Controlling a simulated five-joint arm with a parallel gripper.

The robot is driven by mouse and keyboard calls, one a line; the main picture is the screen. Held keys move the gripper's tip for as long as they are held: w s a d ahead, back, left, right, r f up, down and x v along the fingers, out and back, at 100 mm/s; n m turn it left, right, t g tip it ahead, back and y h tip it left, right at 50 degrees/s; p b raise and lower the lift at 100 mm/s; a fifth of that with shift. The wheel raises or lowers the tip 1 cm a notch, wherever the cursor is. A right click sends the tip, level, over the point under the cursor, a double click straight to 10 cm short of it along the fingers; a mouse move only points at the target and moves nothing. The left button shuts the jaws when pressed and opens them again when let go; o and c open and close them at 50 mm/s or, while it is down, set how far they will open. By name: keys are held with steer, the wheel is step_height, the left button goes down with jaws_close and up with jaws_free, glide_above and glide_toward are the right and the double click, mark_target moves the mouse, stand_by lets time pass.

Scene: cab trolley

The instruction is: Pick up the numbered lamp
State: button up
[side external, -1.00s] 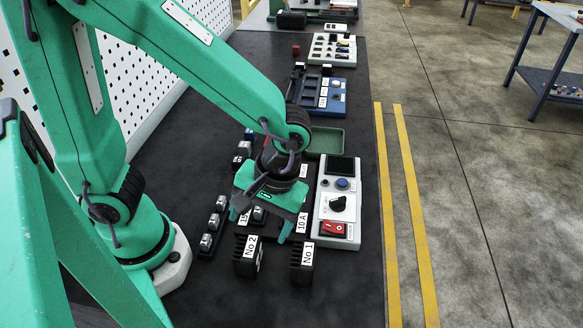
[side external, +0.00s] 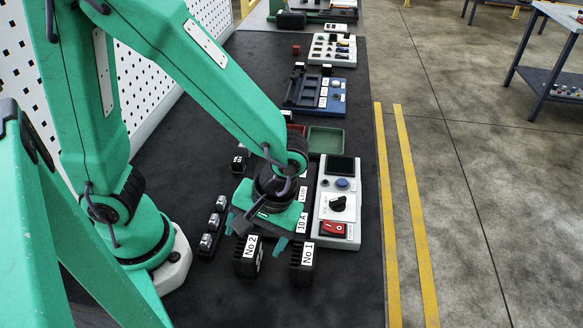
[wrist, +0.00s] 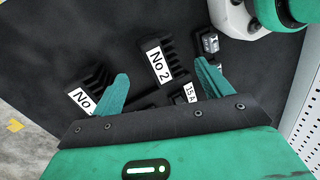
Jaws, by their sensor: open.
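Two black ribbed blocks with white number labels stand on the dark bench. The one labelled No 2 (side external: 246,262) is on the left and the one labelled No 1 (side external: 302,268) is on the right in the side external view. My gripper (side external: 257,240) points down above and just behind them, its fingers apart and empty. In the wrist view my gripper (wrist: 161,72) has the No 2 block (wrist: 158,62) showing between its fingertips. The No 1 block (wrist: 88,92) lies to the left, its label partly hidden by the left finger.
A white control box (side external: 324,208) with a red switch and a black knob stands right of my gripper. A row of small fittings (side external: 210,232) is to the left. A green tray (side external: 326,141) and a blue device (side external: 333,98) lie farther back. The bench edge is on the right.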

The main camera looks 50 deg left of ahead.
mark_target(250, 246)
steer(key=shift+x, duration=2.5)
steer(key=c, duration=1.6)
steer(key=shift+o, duration=0.2)
steer(key=shift+r, duration=0.15)
steer(key=shift+r, duration=4.95)
steer(key=shift+r, duration=0.15)
steer(key=shift+r, duration=0.3)
